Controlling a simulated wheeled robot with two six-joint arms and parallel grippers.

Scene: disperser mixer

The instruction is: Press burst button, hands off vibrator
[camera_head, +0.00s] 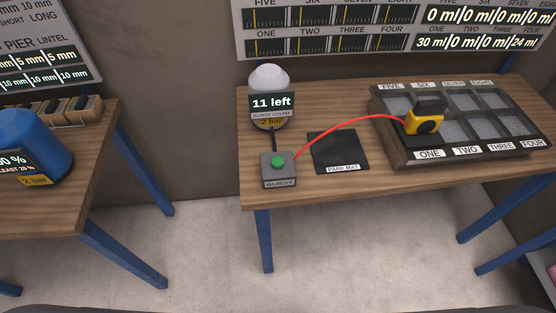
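The burst button (278,160) is a green dome on a grey box labelled BURST, near the front left of the right-hand table. The vibrator (424,122) is a yellow and black block with a dark top. It sits on the tray (391,146) of numbered compartments, around the ONE and SIX cells; the exact cell is hard to tell. A red hose (340,124) runs from the burst box to it. A white-topped gauge (270,98) behind the button reads "11 left", burst count, 2 bar. Neither gripper shows, and nothing touches the button or vibrator.
A black park mat (337,150) lies empty between button and tray. A display board (390,28) hangs above the table. A second table (90,160) at left holds a blue cylinder (32,140) and several small blocks. A floor gap separates the tables.

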